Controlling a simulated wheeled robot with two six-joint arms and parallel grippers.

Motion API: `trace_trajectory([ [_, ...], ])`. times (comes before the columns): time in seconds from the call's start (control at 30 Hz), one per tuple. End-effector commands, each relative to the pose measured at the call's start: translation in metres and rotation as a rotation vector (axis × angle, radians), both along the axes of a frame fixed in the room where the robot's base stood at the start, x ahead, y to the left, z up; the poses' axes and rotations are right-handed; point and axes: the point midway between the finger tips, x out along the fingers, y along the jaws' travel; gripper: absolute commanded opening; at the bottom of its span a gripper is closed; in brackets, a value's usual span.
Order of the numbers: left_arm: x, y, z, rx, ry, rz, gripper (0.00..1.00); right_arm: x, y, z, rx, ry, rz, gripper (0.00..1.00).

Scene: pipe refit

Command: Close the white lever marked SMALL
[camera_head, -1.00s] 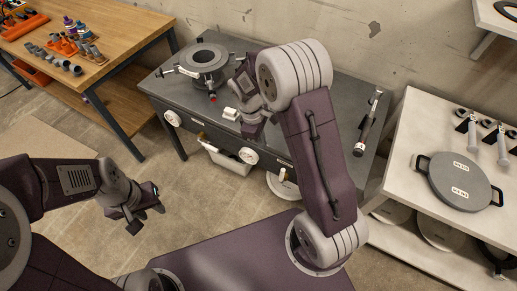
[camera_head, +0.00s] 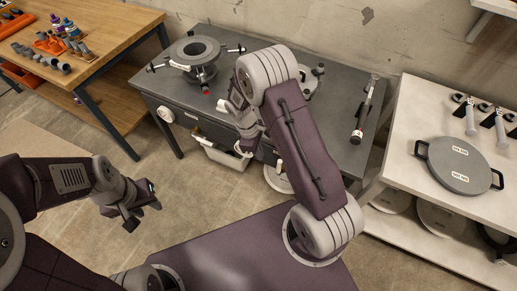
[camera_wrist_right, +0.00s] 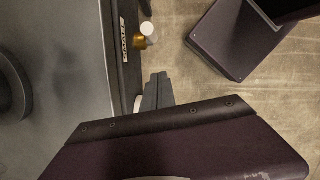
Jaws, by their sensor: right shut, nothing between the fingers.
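My right gripper (camera_wrist_right: 158,90) is shut and empty beside the front edge of the grey bench in the right wrist view. A brass fitting with a white end (camera_wrist_right: 148,33), perhaps the white lever, sticks out of the bench front, apart from the fingertips. A label (camera_wrist_right: 123,38) is near it, too blurred to read surely. A white rounded part (camera_wrist_right: 138,104) shows just left of the fingers. In the head view my right arm largely hides this part of the bench front, and a white part (camera_head: 243,150) shows by the gripper. My left gripper (camera_head: 143,208) is open and empty over the floor.
The grey bench (camera_head: 335,115) carries a flanged pipe piece (camera_head: 195,55) and a long tool (camera_head: 363,110). A side table (camera_head: 400,165) holds a grey round lid (camera_head: 460,165).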

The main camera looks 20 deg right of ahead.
Motion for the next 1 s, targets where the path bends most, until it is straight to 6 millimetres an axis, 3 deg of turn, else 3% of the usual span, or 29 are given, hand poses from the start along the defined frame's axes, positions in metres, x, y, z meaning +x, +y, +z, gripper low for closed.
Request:
trace_trajectory([
  [0.17,0.000,0.000,-0.009,0.000,0.000,0.000,0.36,-0.007,-0.008,-0.040,0.000,0.005,-0.002,0.00],
  [0.43,0.000,0.000,-0.007,0.000,0.000,0.000,0.36,-0.028,-0.035,-0.036,0.001,0.000,-0.002,0.00],
  [1.0,0.000,0.000,-0.002,0.000,0.000,0.000,0.36,-0.026,-0.039,-0.034,0.014,-0.016,-0.003,0.00],
])
